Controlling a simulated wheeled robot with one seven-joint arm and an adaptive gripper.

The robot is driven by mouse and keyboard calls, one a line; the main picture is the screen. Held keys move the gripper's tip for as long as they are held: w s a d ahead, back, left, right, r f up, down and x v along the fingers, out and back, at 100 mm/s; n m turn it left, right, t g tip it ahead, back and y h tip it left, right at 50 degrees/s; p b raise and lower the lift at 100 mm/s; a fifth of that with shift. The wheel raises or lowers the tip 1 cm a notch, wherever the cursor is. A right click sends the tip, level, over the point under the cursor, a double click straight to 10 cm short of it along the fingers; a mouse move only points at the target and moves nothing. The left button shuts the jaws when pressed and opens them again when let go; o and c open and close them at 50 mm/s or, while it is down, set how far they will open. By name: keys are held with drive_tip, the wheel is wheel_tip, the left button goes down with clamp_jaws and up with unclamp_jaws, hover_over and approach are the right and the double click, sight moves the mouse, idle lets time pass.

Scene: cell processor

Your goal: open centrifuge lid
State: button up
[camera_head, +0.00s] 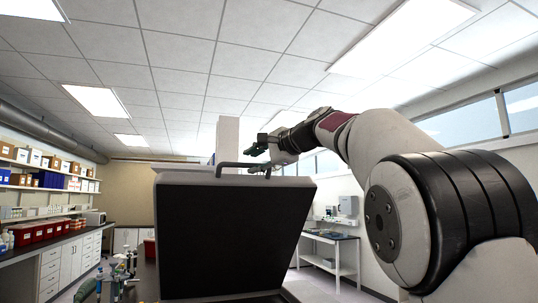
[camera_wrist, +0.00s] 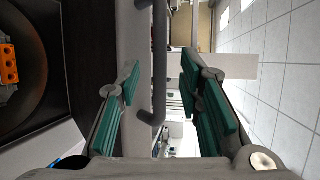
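The centrifuge lid (camera_head: 225,235) stands raised in the middle of the head view, a large dark panel with a pale rim. Its grey bar handle (camera_head: 235,165) runs along the top edge. My gripper (camera_head: 262,148) is at the right part of this handle. In the wrist view my gripper (camera_wrist: 160,78) is open, with green-padded fingers on either side of the handle (camera_wrist: 159,50). Gaps show between the pads and the bar. At the left of the wrist view, the round dark centrifuge bowl (camera_wrist: 35,105) is uncovered and an orange part (camera_wrist: 8,65) sits in it.
A bench with red bins (camera_head: 35,233) and shelves line the left wall. Small bottles and tools (camera_head: 120,275) stand left of the lid. A white side table (camera_head: 335,248) stands at the back right.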

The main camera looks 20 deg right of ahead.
drive_tip(key=v, duration=0.6)
drive_tip(key=shift+s, duration=0.3)
drive_tip(key=shift+d+r, duration=0.1)
drive_tip(key=s+a+f+n+g+h, duration=0.1)
drive_tip(key=s+f+n+g+h, duration=0.1)
drive_tip(key=s+f, duration=1)
drive_tip(key=s+a+f+n+g+h+b, duration=0.1)
drive_tip(key=s+f+n+g+h, duration=0.1)
drive_tip(key=s+f+n+g, duration=0.2)
drive_tip(key=s+a+f+n+g+h, duration=0.2)
drive_tip(key=s+f+n, duration=0.6)
drive_tip(key=s+f, duration=1.1)
wheel_tip(320, 180, down, 8)
drive_tip(key=shift+s+f+g+b, duration=0.15)
drive_tip(key=shift+s+g+b, duration=0.15)
drive_tip(key=shift+s+g, duration=0.15)
